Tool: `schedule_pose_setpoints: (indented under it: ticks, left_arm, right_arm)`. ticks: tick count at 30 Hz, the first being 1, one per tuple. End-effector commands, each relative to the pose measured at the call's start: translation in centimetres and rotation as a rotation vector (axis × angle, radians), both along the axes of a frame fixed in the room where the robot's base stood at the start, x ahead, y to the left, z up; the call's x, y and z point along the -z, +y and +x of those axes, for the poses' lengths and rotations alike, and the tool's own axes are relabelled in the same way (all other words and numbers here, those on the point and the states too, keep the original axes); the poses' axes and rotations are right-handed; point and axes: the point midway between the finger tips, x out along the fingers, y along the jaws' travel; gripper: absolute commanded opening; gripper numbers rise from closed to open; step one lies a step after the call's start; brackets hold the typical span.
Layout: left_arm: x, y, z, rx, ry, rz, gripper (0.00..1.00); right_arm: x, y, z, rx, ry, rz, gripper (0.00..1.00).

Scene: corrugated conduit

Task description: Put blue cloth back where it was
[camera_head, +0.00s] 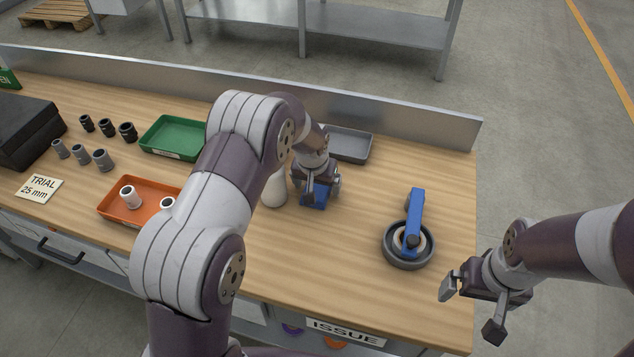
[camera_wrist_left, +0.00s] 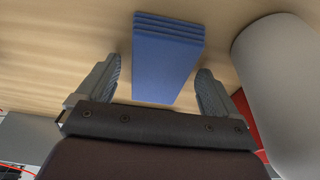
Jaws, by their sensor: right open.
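The blue cloth (camera_head: 314,201) is a folded stack on the wooden table, right of a white bottle (camera_head: 272,191). My left gripper (camera_head: 317,188) is over the cloth and partly hides it. In the left wrist view the cloth (camera_wrist_left: 168,55) shows between the spread fingers of my left gripper (camera_wrist_left: 162,82), with a gap on each side. The left gripper is open. My right gripper (camera_head: 470,309) is open and empty, off the table's right end.
A grey tray (camera_head: 349,157) lies behind the cloth. A green tray (camera_head: 156,150), an orange tray (camera_head: 106,209) and several fittings lie left.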

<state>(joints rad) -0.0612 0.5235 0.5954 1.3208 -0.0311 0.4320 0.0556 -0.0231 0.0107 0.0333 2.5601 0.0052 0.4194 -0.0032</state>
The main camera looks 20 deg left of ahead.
Motion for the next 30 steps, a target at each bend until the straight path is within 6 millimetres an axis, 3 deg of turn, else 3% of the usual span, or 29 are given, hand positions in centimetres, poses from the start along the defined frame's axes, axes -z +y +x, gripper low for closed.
schedule_pose_setpoints:
  ticks: [9, 18, 25, 28, 30]
  left_arm:
    - [-1.0, 0.0, -0.1, 0.000, -0.003, 0.000, 0.94]
    - [-8.4, 0.0, -2.2, 0.000, -0.004, 0.000, 0.94]
    - [-11.6, 0.1, -3.4, 0.000, 0.002, 0.000, 0.94]
    - [-12.0, 0.5, -6.2, -0.003, 0.024, -0.001, 0.94]
    - [-11.8, 0.9, -10.0, -0.005, 0.051, -0.002, 0.94]
  right_arm:
    - [-0.1, 0.0, 0.0, 0.000, 0.000, 0.000, 1.00]
    - [0.3, 0.0, 0.0, 0.000, 0.000, 0.000, 1.00]
    - [0.4, 0.0, 0.0, 0.000, 0.000, 0.000, 1.00]
    - [0.4, 0.0, 0.0, 0.000, 0.000, 0.000, 1.00]
    - [0.4, 0.0, 0.0, 0.000, 0.000, 0.000, 1.00]
